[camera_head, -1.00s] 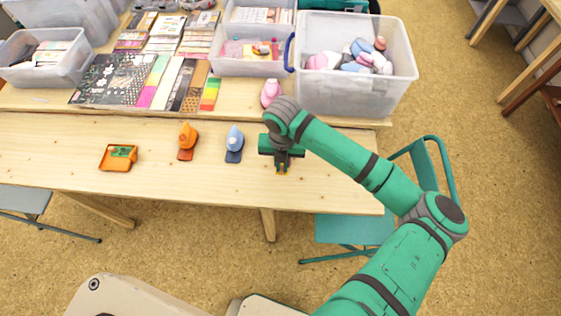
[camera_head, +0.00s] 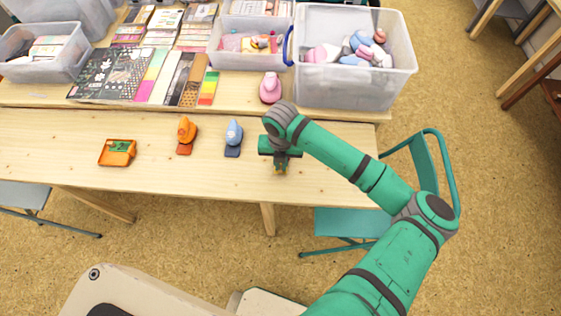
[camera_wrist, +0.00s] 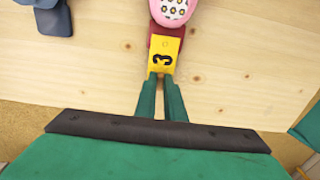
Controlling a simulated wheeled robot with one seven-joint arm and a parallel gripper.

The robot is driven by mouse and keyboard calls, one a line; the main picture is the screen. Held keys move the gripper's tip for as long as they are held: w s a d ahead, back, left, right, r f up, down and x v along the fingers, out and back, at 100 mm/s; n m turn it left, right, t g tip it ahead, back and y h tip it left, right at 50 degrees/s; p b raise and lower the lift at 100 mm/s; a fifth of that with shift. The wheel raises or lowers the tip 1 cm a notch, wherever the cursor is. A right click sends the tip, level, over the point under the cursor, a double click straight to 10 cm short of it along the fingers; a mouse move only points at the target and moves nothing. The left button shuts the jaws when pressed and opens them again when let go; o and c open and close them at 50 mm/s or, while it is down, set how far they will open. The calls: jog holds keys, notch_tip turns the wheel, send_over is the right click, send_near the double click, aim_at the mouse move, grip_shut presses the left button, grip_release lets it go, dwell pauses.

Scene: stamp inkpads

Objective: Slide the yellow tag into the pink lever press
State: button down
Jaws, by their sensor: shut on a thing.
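The yellow tag (camera_wrist: 163,55), marked with a black 3, is held at its near end between the green fingertips of my gripper (camera_wrist: 161,76). The pink lever press (camera_wrist: 173,9) is at the top edge of the wrist view, partly cut off, with a dotted face. Its red base (camera_wrist: 158,28) meets the tag's far end; I cannot tell whether the tag is inside or only against it. A pink press-like thing (camera_head: 270,88) shows behind my arm.
A blue press (camera_head: 233,132) and an orange press (camera_head: 186,130) stand left of my gripper. An orange tray (camera_head: 108,160) with a green piece lies further left. Clear bins (camera_head: 350,90) and paper sheets fill the back. The table right of my gripper is clear.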

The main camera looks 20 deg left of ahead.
jog(key=shift+w+a, duration=0.25)
jog(key=shift+w, duration=0.65)
jog(key=shift+w+a, duration=0.25)
jog(key=shift+w, duration=0.65)
jog(key=shift+w, duration=0.1)
jog(key=c, duration=1.8)
grip_release()
jog(key=shift+o, duration=0.2)
jog(key=shift+r, duration=0.2)
